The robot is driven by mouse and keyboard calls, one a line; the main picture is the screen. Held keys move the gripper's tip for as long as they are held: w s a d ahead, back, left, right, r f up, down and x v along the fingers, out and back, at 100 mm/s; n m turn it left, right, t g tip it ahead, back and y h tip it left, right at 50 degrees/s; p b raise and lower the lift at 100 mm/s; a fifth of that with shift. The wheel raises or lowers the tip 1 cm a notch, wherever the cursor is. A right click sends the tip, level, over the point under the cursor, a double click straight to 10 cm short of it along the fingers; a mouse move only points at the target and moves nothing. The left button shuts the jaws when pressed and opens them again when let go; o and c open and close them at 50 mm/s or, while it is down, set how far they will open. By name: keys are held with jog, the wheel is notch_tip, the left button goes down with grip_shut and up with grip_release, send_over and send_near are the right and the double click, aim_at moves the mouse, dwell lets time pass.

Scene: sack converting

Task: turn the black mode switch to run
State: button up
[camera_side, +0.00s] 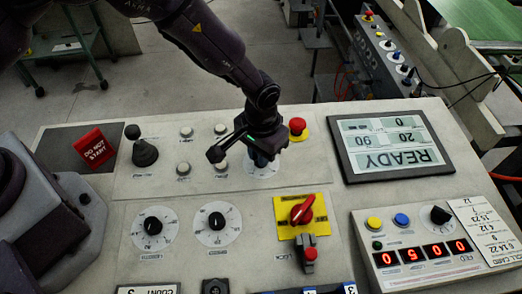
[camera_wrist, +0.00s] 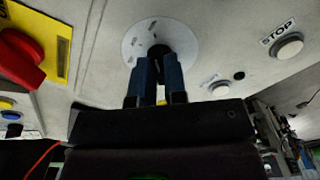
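The black mode switch (camera_wrist: 158,50) sits on a round white dial (camera_wrist: 137,45) with small dark marks; the labels are too small to read. In the side view the dial (camera_side: 262,170) shows below my gripper, which hides the switch. My gripper (camera_wrist: 159,62) points down at the panel, its two blue fingers either side of the switch with only a narrow gap between them. It looks shut on the switch. The switch's pointing direction is hidden by the fingers.
A red button (camera_side: 297,126) on a yellow base stands close right of my gripper. White buttons (camera_side: 221,165) lie to its left, with a black joystick (camera_side: 144,151) farther left. A red rotary switch (camera_side: 302,209) stands in front. A READY display (camera_side: 339,155) is at right.

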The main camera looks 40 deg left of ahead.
jog(key=o, duration=0.4)
jog(key=shift+c, duration=0.2)
jog(key=shift+r, duration=0.15)
notch_tip(320, 180, up, 13)
